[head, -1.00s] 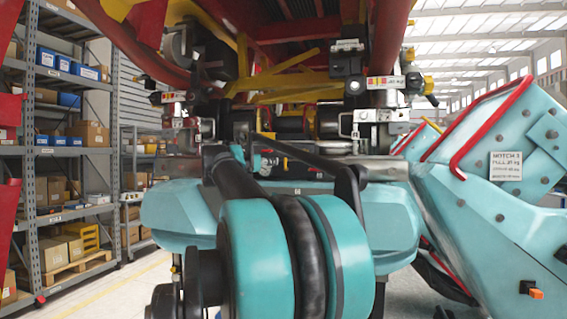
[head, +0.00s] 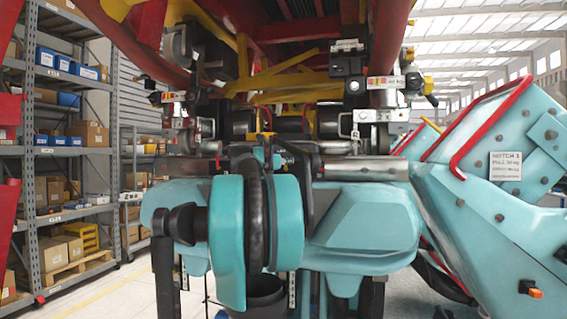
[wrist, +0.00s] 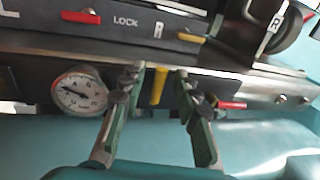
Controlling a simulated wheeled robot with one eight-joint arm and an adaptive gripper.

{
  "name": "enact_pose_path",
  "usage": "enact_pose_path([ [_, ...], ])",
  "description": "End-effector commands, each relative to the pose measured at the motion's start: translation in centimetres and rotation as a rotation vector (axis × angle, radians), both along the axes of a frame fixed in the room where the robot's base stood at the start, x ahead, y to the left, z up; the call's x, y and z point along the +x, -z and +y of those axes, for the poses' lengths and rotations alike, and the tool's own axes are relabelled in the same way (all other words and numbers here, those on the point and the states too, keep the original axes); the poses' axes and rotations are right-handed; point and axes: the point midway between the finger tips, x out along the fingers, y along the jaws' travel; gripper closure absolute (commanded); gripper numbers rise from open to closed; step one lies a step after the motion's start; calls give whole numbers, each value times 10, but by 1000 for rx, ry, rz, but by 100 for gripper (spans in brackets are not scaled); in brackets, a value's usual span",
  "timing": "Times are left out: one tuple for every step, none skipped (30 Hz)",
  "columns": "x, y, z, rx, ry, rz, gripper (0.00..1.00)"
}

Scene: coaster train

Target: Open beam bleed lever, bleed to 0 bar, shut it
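In the wrist view a yellow lever (wrist: 159,86) hangs down from the dark beam (wrist: 225,84). I see no label naming it as the bleed lever. My gripper (wrist: 157,79) is open, with one green finger on each side of the yellow lever and gaps between. A round white pressure gauge (wrist: 78,93) with red on its rim sits left of the lever, partly behind the left finger. Its needle points left and slightly up; the numbers are too small to read surely. In the head view my arm hides the gripper, lever and gauge.
A red handle (wrist: 232,105) sticks out right of the fingers. Above are a red LOCK handle (wrist: 80,17) and a yellow handle (wrist: 190,37). In the head view the red train frame (head: 290,32) hangs overhead, and a teal housing (head: 510,150) stands right.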

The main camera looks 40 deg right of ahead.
Motion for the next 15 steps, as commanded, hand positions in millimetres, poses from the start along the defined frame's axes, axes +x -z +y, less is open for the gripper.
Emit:
enact_pose_path([
  [0, 0, 0, 0, 0, 0, 69],
  [0, 0, 0, 0, 0, 0, 69],
  [0, 0, 0, 0, 0, 0, 69],
  [0, 0, 0, 0, 0, 0, 70],
  [0, 0, 0, 0, 0, 0, 74],
  [0, 0, 0, 0, 0, 0, 78],
  [0, 0, 0, 0, 0, 0, 82],
  [0, 0, 0, 0, 0, 0, 86],
  [0, 0, 0, 0, 0, 0, 91],
  [0, 0, 0, 0, 0, 0, 95],
  [0, 0, 0, 0, 0, 0, 98],
  [0, 0, 0, 0, 0, 0, 100],
  [0, 0, 0, 0, 0, 0, 100],
  [0, 0, 0, 0, 0, 0, 100],
  [0, 0, 0, 0, 0, 0, 100],
])
